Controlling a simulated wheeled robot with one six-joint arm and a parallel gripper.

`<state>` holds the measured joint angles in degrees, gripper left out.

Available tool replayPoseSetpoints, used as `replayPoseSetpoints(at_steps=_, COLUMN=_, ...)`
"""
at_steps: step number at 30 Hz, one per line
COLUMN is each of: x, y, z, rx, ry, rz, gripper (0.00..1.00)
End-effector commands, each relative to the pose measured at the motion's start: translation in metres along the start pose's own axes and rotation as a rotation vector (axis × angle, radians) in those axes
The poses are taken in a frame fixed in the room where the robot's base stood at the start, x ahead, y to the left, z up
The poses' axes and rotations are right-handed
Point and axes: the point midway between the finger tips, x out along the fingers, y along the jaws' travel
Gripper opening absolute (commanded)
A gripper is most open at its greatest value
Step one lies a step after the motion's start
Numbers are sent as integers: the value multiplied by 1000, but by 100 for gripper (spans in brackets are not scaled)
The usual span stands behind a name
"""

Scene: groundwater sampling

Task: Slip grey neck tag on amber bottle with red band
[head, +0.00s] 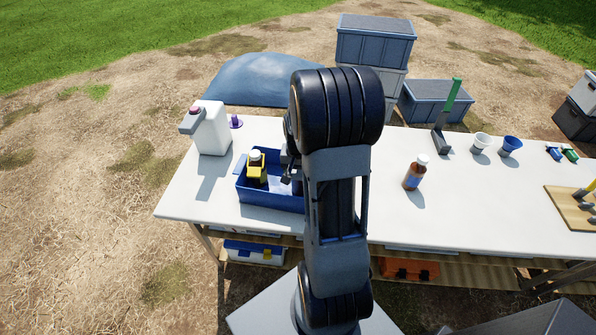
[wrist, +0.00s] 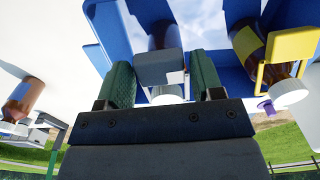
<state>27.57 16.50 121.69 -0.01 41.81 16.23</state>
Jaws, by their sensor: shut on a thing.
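My gripper (wrist: 164,80) is shut on a grey block-like piece, which looks like the grey neck tag (wrist: 158,67). The wrist view is upside down. Directly behind the tag is an amber bottle (wrist: 166,36) with a white cap; I cannot tell its band colour or whether the tag is around its neck. In the head view my gripper (head: 289,172) is at the right part of the blue tray (head: 270,199), largely hidden by my arm. A yellow-banded bottle (head: 256,168) with a yellow tag stands in the tray's left part. No red band shows clearly.
Another amber bottle (head: 414,174) with a blue band stands on the white table (head: 450,215) right of my arm. A white jug (head: 211,130) stands left of the tray. Cups (head: 480,143) and a green-handled tool (head: 447,105) are at the back right. The table's middle right is clear.

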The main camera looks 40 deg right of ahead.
Motion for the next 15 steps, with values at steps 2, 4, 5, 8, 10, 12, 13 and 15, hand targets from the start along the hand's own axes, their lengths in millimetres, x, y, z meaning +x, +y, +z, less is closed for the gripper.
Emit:
replayPoseSetpoints(at_steps=2, x=3, y=0, z=0, rx=0, ry=0, rz=0, gripper=47)
replayPoseSetpoints(at_steps=4, x=4, y=0, z=0, rx=0, ry=0, rz=0, gripper=47)
replayPoseSetpoints(at_steps=5, x=4, y=0, z=0, rx=0, ry=0, rz=0, gripper=47)
replayPoseSetpoints(at_steps=8, x=4, y=0, z=0, rx=0, ry=0, rz=0, gripper=47)
replayPoseSetpoints(at_steps=10, x=4, y=0, z=0, rx=0, ry=0, rz=0, gripper=47)
replayPoseSetpoints(at_steps=12, x=4, y=0, z=0, rx=0, ry=0, rz=0, gripper=47)
replayPoseSetpoints(at_steps=13, x=4, y=0, z=0, rx=0, ry=0, rz=0, gripper=64)
replayPoseSetpoints(at_steps=15, x=4, y=0, z=0, rx=0, ry=0, rz=0, gripper=70)
